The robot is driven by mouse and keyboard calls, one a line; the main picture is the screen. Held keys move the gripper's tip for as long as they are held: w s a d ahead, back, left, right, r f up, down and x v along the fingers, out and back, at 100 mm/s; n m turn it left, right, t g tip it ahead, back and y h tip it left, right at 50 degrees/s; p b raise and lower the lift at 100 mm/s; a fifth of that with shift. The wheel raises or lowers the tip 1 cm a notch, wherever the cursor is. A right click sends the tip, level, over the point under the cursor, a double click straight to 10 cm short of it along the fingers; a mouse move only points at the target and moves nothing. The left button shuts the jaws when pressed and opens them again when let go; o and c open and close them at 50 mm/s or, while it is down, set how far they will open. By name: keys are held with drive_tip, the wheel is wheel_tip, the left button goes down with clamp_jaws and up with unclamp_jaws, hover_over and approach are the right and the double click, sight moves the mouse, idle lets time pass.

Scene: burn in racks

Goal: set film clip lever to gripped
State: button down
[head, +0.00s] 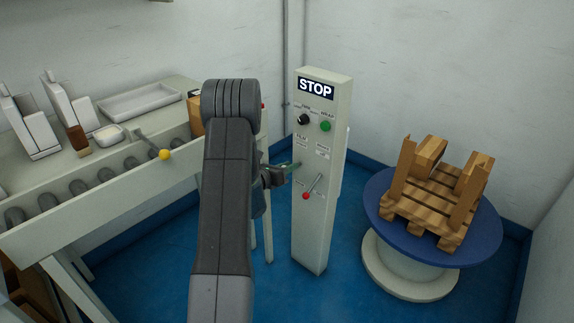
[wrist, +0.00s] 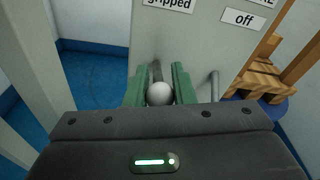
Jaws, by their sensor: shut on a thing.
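The film clip lever has a pale ball knob (wrist: 160,94), which sits between the green fingers of my gripper (wrist: 160,88) in the wrist view. Its short grey rod shows just above the knob, against the panel. A "gripped" label (wrist: 168,4) is above it, cut by the top edge. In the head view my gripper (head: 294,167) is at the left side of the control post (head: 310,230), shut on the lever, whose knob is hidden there. I cannot tell the lever's exact setting.
A second lever with a red knob (head: 306,196) is close at the right, below my gripper. A black knob (head: 303,119) and green button (head: 326,126) are higher. A blue turntable (head: 480,240) holding a wooden pallet (head: 430,210) stands right. A roller bench (head: 70,205) stands left.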

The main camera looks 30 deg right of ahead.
drive_tip(key=shift+d+r+y+p, duration=0.15)
drive_tip(key=shift+r+y+p, duration=0.45)
drive_tip(key=shift+r+p, duration=0.05)
drive_tip(key=shift+w+d+b, duration=0.15)
drive_tip(key=shift+b, duration=0.15)
drive_tip(key=shift+r, duration=0.25)
drive_tip(key=c, duration=1.2)
unclamp_jaws()
drive_tip(key=shift+d, duration=0.15)
drive_tip(key=p+v, duration=0.1)
drive_tip(key=v, duration=1.3)
drive_tip(key=shift+w+p, duration=0.2)
drive_tip(key=shift+p, duration=0.2)
